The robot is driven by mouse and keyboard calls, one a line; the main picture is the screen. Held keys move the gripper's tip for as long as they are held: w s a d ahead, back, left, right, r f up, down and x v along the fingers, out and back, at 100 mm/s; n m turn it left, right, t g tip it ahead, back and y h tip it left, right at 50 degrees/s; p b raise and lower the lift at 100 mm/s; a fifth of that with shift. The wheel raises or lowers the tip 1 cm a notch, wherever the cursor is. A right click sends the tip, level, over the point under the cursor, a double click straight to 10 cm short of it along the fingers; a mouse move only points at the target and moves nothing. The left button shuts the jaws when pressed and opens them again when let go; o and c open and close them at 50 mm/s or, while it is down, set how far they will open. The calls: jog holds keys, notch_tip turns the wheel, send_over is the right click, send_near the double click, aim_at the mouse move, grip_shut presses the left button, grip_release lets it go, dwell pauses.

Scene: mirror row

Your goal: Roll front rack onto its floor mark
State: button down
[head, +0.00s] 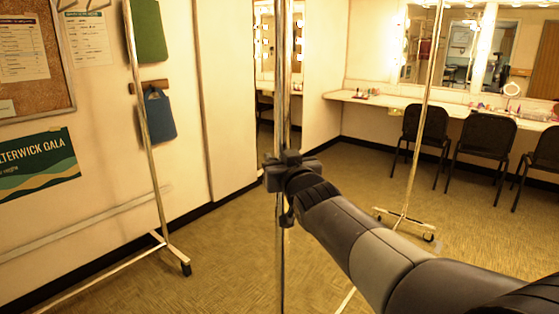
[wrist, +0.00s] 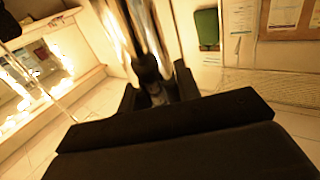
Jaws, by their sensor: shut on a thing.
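My gripper (head: 288,172) is shut around a shiny upright metal pole (head: 284,80) in the middle of the head view. I take the pole to be part of the front rack; its top and foot are out of frame. In the wrist view the jaws (wrist: 155,92) close on the pole (wrist: 128,30), which runs up out of the picture. No floor mark is clearly visible.
Another metal upright (head: 145,120) with a caster stands at left, and a further wheeled upright (head: 420,120) at right. Black chairs (head: 480,138) line the mirror counter (head: 380,101). A green cloth (head: 148,32) and blue bag (head: 158,115) hang by the left wall. Carpet between is open.

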jog(key=c, duration=1)
grip_release()
jog(key=shift+c, duration=0.2)
jog(key=v, duration=1)
jog(key=shift+s+d+p, duration=0.15)
jog(key=shift+s+p, duration=0.2)
jog(key=shift+s, duration=0.05)
jog(key=shift+w, duration=0.1)
jog(key=x, duration=1)
jog(key=shift+w+b, duration=0.35)
jog(key=shift+w, duration=0.05)
